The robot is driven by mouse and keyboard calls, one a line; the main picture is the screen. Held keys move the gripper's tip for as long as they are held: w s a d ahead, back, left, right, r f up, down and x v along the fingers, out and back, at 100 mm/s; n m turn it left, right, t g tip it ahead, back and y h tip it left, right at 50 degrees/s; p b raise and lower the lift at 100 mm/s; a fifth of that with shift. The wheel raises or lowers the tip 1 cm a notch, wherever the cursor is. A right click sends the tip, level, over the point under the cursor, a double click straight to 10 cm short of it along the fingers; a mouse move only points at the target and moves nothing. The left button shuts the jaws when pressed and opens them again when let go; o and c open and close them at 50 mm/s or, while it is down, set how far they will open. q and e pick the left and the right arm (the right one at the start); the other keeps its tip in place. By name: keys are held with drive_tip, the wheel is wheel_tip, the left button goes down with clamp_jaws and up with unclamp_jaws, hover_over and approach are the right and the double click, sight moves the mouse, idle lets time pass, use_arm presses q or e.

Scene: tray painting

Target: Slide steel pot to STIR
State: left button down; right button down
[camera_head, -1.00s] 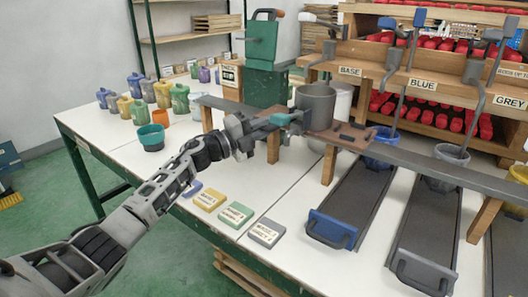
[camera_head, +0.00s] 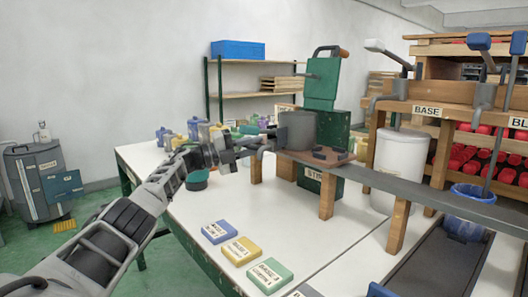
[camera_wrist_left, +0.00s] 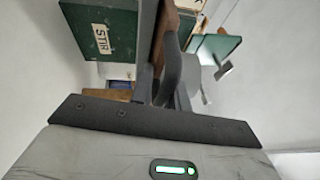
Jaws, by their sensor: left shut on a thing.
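The steel pot (camera_head: 297,132) is a grey cylinder standing upright on a brown wooden carriage (camera_head: 330,160) on the raised rail. It is in front of the green STIR machine (camera_head: 322,82), whose STIR label (camera_head: 314,174) shows just below the rail. My left gripper (camera_head: 262,141) is at the pot's left side, shut on what looks like the pot's handle; the exact contact is hard to see. In the left wrist view the green STIR box (camera_wrist_left: 100,35) shows at upper left, and dark gripper parts (camera_wrist_left: 172,85) hide the grip. My right gripper is not in view.
The grey rail (camera_head: 420,195) runs right on wooden legs. Blue, yellow and green labelled blocks (camera_head: 240,250) lie on the white table (camera_head: 300,225). A teal-rimmed cup (camera_head: 197,180) is close under my left arm. A white bucket (camera_head: 398,168) stands behind the rail.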

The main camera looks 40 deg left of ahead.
use_arm(q)
drive_tip(key=shift+a+r, duration=0.15)
drive_tip(key=shift+r, duration=0.4)
drive_tip(key=c, duration=1.5)
unclamp_jaws()
drive_tip(key=shift+w+f, duration=0.1)
drive_tip(key=shift+f, duration=0.05)
drive_tip(key=shift+f, duration=0.15)
drive_tip(key=v, duration=1.6)
